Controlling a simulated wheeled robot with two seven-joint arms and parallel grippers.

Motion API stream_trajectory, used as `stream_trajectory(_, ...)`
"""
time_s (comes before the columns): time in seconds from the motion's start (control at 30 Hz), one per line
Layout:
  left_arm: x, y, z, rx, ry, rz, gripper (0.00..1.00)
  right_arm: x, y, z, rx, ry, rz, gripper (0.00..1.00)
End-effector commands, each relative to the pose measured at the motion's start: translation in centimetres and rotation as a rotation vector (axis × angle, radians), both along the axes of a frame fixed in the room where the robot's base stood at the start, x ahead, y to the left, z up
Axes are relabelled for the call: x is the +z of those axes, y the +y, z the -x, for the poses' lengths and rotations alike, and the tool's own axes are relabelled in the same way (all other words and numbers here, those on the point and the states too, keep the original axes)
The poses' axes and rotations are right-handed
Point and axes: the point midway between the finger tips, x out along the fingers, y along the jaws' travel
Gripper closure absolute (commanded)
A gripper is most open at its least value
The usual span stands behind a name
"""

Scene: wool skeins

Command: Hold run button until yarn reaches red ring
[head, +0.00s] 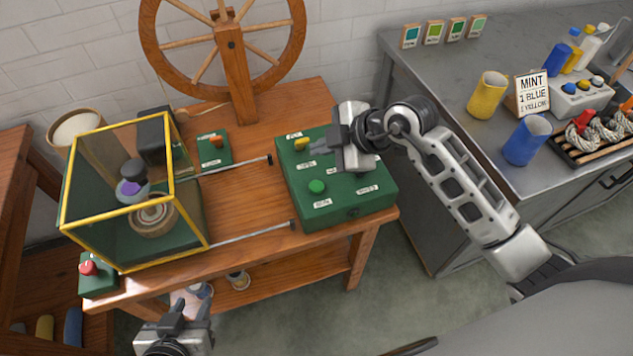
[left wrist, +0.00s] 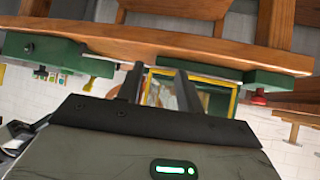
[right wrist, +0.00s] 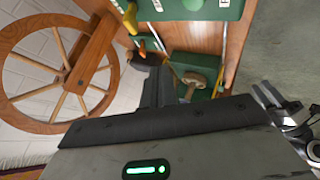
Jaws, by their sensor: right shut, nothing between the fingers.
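The green control box (head: 335,205) on the bench carries a green button (head: 317,186) and a yellow knob (head: 301,143); its labels are too small to read. My right gripper (head: 316,147) is shut and empty, its fingertips close beside the yellow knob, behind the green button; contact cannot be told. A yellow-framed guard (head: 190,208) encloses a winder with a round wound bobbin (head: 153,215) and a purple part (head: 131,188). No red ring can be made out. My left gripper (head: 187,303) is empty in front of the bench; its fingers stand apart in the left wrist view (left wrist: 158,88).
A red button (head: 87,268) on a green box is at the bench's front left. An orange switch (head: 215,140) sits behind the rods. A spinning wheel (head: 230,45) stands at the back. A grey counter (head: 450,128) at right holds yellow and blue jugs.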

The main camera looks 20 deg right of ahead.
Motion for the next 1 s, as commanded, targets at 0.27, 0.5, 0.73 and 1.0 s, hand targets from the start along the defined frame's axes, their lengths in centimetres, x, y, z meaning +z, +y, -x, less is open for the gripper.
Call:
stream_trajectory(0.27, 0.0, 0.0, -0.1, 0.000, -0.001, 0.000, 0.64, -0.1, 0.0, 0.0, -0.002, 0.001, 0.002, 1.00)
stream_trajectory(0.5, -0.4, -0.1, 0.0, -0.002, 0.002, 0.001, 0.64, -1.5, 0.0, 0.0, -0.001, 0.003, 0.001, 1.00)
stream_trajectory(0.73, -2.5, -1.0, -0.4, -0.015, -0.014, 0.020, 0.64, -5.6, 0.0, 0.0, 0.000, -0.001, 0.001, 1.00)
stream_trajectory(1.0, -3.0, -1.3, -0.6, -0.025, -0.024, 0.029, 0.64, -8.0, 0.0, 0.0, 0.000, 0.000, 0.000, 1.00)
